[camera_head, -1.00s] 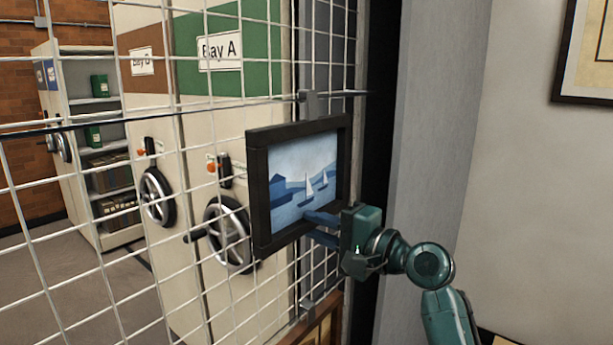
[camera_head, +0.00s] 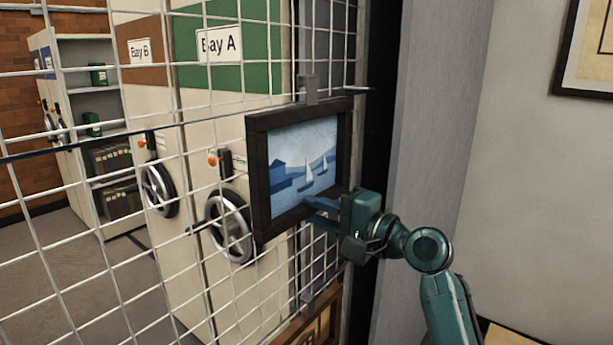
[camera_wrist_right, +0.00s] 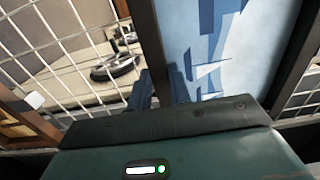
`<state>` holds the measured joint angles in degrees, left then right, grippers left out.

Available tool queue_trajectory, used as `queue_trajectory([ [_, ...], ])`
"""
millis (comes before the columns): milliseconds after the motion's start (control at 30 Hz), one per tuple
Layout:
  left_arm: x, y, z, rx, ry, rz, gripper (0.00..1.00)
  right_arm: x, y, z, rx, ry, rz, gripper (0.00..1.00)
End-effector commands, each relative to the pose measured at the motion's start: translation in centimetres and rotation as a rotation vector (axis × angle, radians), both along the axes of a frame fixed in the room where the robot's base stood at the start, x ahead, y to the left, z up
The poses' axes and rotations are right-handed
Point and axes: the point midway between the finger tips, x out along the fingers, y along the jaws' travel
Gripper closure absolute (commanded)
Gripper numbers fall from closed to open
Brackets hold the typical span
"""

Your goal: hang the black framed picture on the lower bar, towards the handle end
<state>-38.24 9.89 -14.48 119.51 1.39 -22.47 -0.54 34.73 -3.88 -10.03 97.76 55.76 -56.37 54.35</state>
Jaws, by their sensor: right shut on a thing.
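The black framed picture (camera_head: 303,165), a blue scene with sailboats, is upright in front of the wire mesh. My right gripper (camera_head: 322,207) is shut on its lower frame edge, near the right corner. In the right wrist view, the gripper's fingers (camera_wrist_right: 160,88) are at the dark frame (camera_wrist_right: 148,40), beside the blue picture face. A thin dark bar (camera_head: 90,143) crosses the mesh and passes behind the picture at its top edge; its end shows to the right. I cannot tell whether the frame touches the bar. My left gripper is not in view.
A wooden-framed item (camera_head: 318,325) is low below the picture. A grey wall edge (camera_head: 422,130) stands right of my gripper.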

Motion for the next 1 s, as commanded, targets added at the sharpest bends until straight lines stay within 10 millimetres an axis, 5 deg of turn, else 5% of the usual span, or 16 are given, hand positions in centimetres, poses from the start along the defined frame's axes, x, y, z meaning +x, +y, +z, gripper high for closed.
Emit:
queue_trajectory([
  [1000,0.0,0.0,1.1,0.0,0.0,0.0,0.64,-2.8,-3.9,0.3,0.005,-0.005,-0.002,1.0],
])
